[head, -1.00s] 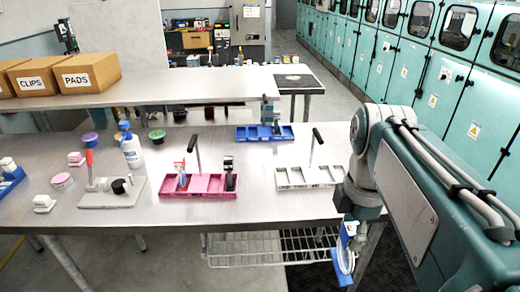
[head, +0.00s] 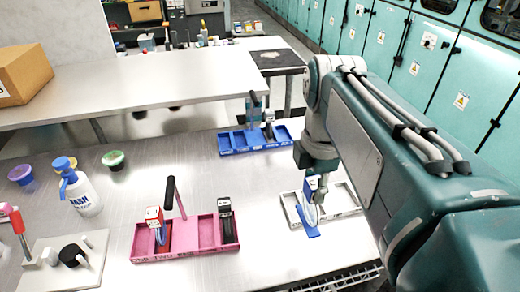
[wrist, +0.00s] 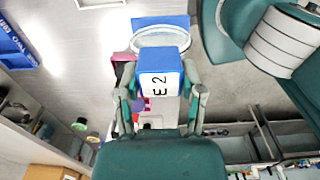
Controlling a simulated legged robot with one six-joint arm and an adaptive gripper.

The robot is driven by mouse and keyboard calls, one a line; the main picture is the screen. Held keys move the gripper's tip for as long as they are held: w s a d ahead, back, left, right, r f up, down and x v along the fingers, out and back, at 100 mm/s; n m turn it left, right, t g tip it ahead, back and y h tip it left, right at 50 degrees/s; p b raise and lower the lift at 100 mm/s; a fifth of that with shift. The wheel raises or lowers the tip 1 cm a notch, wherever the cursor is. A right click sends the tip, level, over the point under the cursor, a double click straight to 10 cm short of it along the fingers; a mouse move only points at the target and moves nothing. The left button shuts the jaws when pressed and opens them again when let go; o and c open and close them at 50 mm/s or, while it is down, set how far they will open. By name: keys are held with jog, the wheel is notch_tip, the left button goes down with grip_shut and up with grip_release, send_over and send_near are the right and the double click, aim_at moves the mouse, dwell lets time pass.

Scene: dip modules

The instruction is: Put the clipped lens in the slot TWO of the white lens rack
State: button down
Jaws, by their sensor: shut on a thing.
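The clipped lens is a blue clip (head: 308,228) holding a clear round lens. My gripper (head: 316,182) is shut on the clip and holds it over the left part of the white lens rack (head: 346,199). In the wrist view the blue clip (wrist: 158,57) sits between my fingers (wrist: 160,105), with a white label reading "E2", and the lens (wrist: 160,38) shows beyond it. My arm and the clip hide part of the rack. I cannot tell which slot lies below the lens, or whether the lens touches the rack.
A pink rack (head: 208,230) with a black upright handle and two clipped pieces stands to the left. A blue rack (head: 232,142) stands behind. A wash bottle (head: 82,190) and a grey stand (head: 45,262) are further left. Bare table lies between the pink and white racks.

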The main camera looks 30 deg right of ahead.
jog(key=shift+w, duration=0.3)
jog(key=w+d+f, duration=0.9)
jog(key=d+f, duration=0.1)
jog(key=f, duration=0.3)
jog(key=shift+w+d, duration=0.15)
jog(key=shift+w, duration=0.05)
jog(key=shift+f, duration=0.1)
jog(key=shift+c, duration=1.1)
grip_release()
